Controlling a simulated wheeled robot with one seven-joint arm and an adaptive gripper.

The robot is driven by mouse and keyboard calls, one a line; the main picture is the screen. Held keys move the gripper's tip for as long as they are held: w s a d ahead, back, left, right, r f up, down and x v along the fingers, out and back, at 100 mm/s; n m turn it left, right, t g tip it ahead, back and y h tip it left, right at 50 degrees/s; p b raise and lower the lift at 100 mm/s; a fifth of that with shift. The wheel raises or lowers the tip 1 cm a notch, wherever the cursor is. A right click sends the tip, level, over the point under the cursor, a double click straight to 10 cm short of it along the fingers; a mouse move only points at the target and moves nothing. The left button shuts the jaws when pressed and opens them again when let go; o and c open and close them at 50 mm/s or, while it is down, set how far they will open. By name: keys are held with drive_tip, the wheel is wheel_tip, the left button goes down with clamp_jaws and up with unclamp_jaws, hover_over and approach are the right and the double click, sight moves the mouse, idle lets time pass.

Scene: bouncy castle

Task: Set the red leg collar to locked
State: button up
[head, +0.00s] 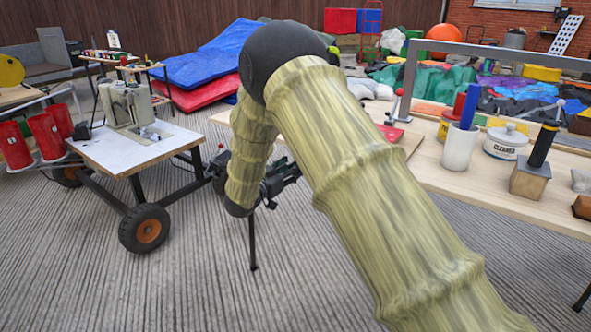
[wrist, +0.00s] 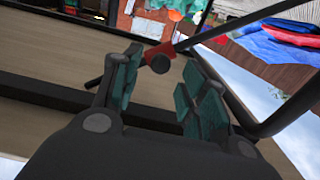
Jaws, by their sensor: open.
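The red leg collar (wrist: 156,51) shows at the top middle of the wrist view as a small red block with a round black knob (wrist: 160,64). It sits at a thin dark bar, and whether it is locked cannot be told. My gripper (wrist: 164,72) is open, its green-padded fingers on either side of the collar in the picture. The collar looks beyond the fingertips, and no contact shows. In the head view my gripper (head: 283,178) is partly hidden behind my arm, near the right end of the wheeled cart (head: 110,150). The collar cannot be made out surely there.
The cart has a black frame and a wheel (head: 146,228). Red canisters (head: 47,135) stand at the left. A long wooden table (head: 445,178) at the right carries a white cup (head: 459,147) and a cleaner tub (head: 506,142). The striped floor in front is mostly clear.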

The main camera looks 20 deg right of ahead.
drive_tip(key=shift+b+x, duration=0.35)
drive_tip(key=shift+x, duration=1.3)
drive_tip(key=shift+c, duration=0.2)
clamp_jaws()
